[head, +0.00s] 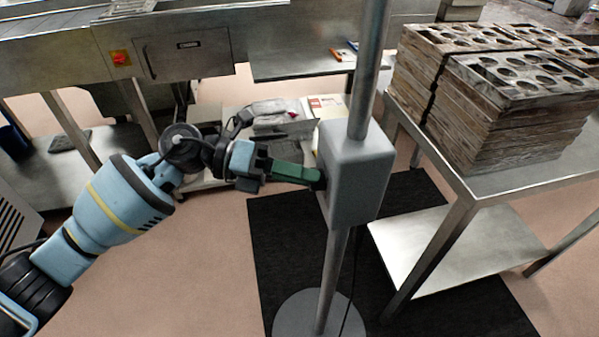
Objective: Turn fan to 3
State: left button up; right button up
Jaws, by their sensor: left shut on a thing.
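The fan stand has a grey control box (357,170) on an upright grey pole (369,70), with a round base (318,315) on the floor. The fan head is out of the view. My left gripper (318,178) reaches in from the left, its green fingers at the left face of the box. It is shut on a small dark knob (322,181) there, mostly hidden by the fingers. The number marks and the knob's setting cannot be read. My right gripper is not in view.
A steel table (480,193) with stacks of worn mould trays (510,110) stands close on the right. A steel machine (185,55) with a red button is behind on the left. A black mat (285,235) lies under the stand. A cable hangs beside the pole.

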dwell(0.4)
pick_arm(q)
jog(key=o, duration=1)
jog(key=shift+c, duration=0.2)
jog(key=a+r+b, duration=0.1)
jog(key=a, duration=0.6)
jog(key=shift+w+a+r, duration=0.25)
jog(key=shift+w+a, duration=0.05)
jog(key=shift+w, duration=0.1)
